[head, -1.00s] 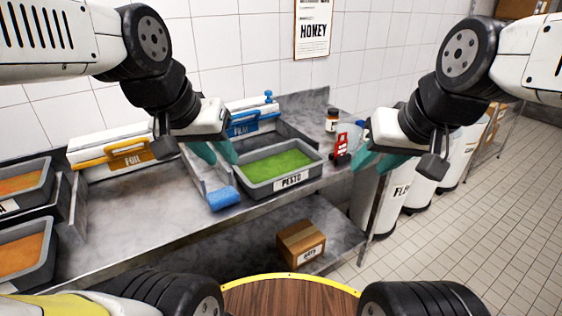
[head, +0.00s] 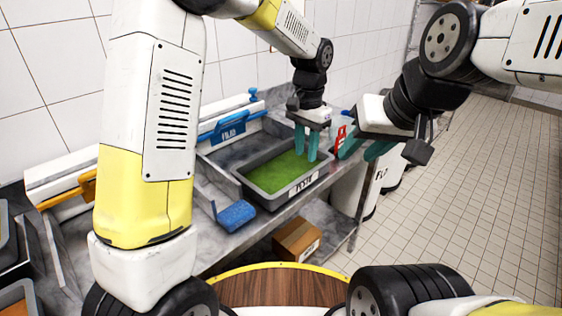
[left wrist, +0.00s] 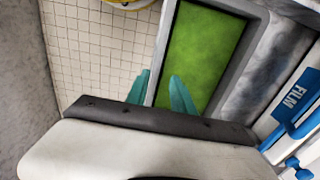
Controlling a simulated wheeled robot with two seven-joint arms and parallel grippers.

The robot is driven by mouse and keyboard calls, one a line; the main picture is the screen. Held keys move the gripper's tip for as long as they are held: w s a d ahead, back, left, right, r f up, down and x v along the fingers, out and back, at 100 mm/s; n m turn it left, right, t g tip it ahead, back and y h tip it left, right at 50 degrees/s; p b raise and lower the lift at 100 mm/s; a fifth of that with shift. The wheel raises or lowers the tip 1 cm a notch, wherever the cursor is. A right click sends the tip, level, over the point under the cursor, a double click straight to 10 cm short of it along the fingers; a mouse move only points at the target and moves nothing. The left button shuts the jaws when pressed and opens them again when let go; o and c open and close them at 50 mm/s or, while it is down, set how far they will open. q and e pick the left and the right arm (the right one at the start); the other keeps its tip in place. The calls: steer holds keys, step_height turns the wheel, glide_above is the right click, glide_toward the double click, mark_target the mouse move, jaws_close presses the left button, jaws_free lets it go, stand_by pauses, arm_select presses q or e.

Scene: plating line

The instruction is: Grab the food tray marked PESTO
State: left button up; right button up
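The grey PESTO tray (head: 278,200) sits on the steel counter, filled with green pesto, with its white label on the front wall. It also shows in the left wrist view (left wrist: 248,45). My left gripper (head: 306,146) points down at the tray's right end, its teal fingers apart. In the left wrist view my left gripper (left wrist: 161,94) has one finger on each side of the line of the tray's rim; whether they touch it I cannot tell. My right gripper (head: 364,149) is open with nothing seen between its fingers, right of the tray, before a red-marked object.
The blue FILM dispenser (head: 230,128) stands behind left. A cardboard box (head: 297,240) is on the lower shelf. A round wooden top (head: 265,288) with a yellow edge is in front. Tiled floor lies open at right.

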mark_target(305, 170)
arm_select(q)
step_height(305, 170, down, 8)
steer(key=shift+r, duration=0.2)
jaws_close()
stand_by(1.5)
